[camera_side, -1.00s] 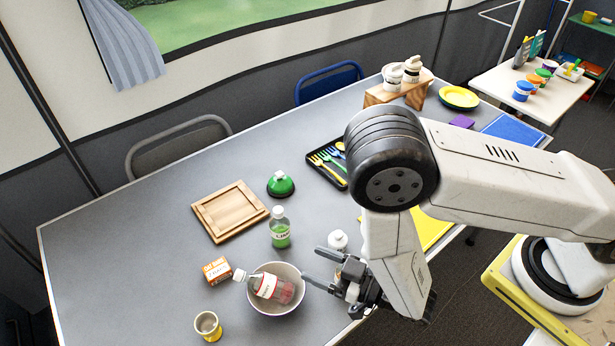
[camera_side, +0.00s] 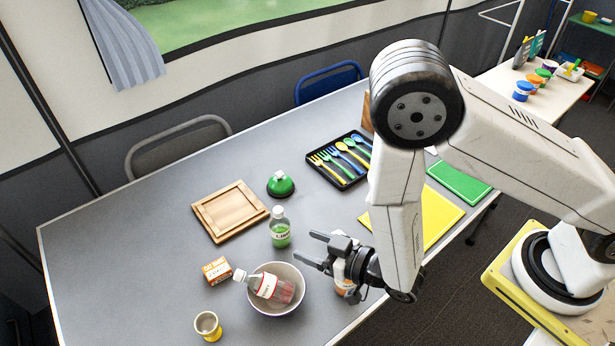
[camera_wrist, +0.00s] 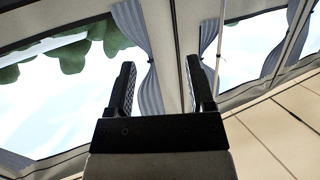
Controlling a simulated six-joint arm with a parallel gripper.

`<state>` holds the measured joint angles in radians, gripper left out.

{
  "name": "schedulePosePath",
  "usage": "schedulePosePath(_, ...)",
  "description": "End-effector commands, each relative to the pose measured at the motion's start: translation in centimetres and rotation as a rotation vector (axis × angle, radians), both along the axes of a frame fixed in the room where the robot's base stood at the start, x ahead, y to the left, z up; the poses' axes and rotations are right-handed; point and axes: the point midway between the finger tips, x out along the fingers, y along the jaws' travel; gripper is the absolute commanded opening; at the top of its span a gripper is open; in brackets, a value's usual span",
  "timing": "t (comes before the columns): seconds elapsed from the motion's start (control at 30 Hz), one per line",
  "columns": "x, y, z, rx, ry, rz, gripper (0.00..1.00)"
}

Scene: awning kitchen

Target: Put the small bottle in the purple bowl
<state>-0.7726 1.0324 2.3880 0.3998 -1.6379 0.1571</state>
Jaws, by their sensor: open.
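A clear bottle with red liquid and a white cap (camera_side: 285,292) lies tilted in a round bowl (camera_side: 276,311), its cap end resting over the left rim. The bowl looks grey in the side view, not purple. A clear bottle with green liquid (camera_side: 280,234) stands upright behind the bowl. My gripper (camera_side: 312,250) is open and empty, up and to the right of the bowl, fingers pointing left. In the wrist view my gripper (camera_wrist: 160,70) shows both fingers apart with nothing between them. An orange-and-white container (camera_side: 344,285) is partly hidden behind my gripper.
A small orange-and-white box (camera_side: 217,270) and a yellow-based cup (camera_side: 208,326) stand left of the bowl. A wooden board (camera_side: 230,211), a green domed item (camera_side: 280,185) and a black cutlery tray (camera_side: 341,160) lie farther back. The table's left part is clear.

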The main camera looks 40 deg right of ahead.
Motion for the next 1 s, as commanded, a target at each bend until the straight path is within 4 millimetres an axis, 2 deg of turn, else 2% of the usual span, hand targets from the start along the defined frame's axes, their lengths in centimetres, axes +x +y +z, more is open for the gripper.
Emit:
schedulePosePath(0.03,0.9,-0.5,0.4,-0.002,0.035,-0.025,0.69)
schedulePosePath(0.2,3.0,-2.2,0.9,-0.025,0.176,-0.08,0.69)
schedulePosePath(0.5,4.8,-6.0,2.5,-0.067,0.416,-0.149,0.69)
schedulePosePath(0.77,4.6,-10.1,4.3,-0.111,0.614,-0.191,0.69)
schedulePosePath(1.0,2.8,-14.2,6.4,-0.158,0.795,-0.224,0.69)
